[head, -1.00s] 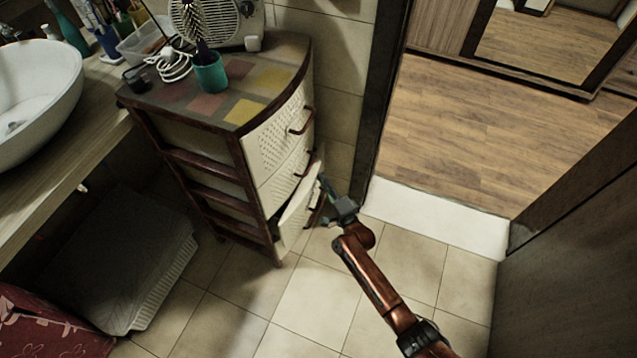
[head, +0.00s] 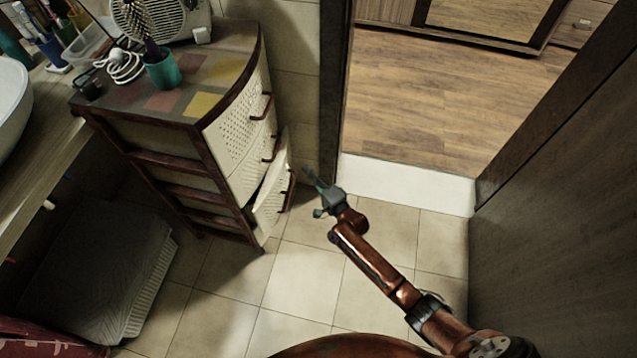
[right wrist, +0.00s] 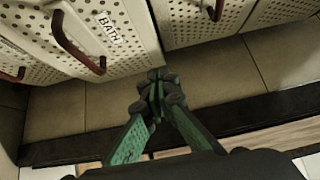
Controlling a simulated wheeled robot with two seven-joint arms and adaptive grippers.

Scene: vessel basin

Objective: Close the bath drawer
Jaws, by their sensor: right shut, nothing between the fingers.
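The drawer cabinet (head: 160,137) stands left of centre in the head view. Its lowest visible drawer (head: 270,205) sticks out, with a dark gap above its white perforated front. The drawers above look shut. In the right wrist view, a white front labelled BATH (right wrist: 118,50) with a red-brown handle (right wrist: 75,45) stands out left of the gripper. My right gripper (head: 309,175) is shut and empty, just right of the open drawer's front and apart from it. Its fingers also show in the right wrist view (right wrist: 155,82). My left gripper is not in view.
A teal cup with a brush (head: 163,72), a white cable (head: 125,66) and a fan heater (head: 160,18) stand on the cabinet. A doorway with a dark frame (head: 335,110) is behind my right gripper. Tiled floor (head: 300,275) is clear in front. A grey mat-like object (head: 100,270) lies left.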

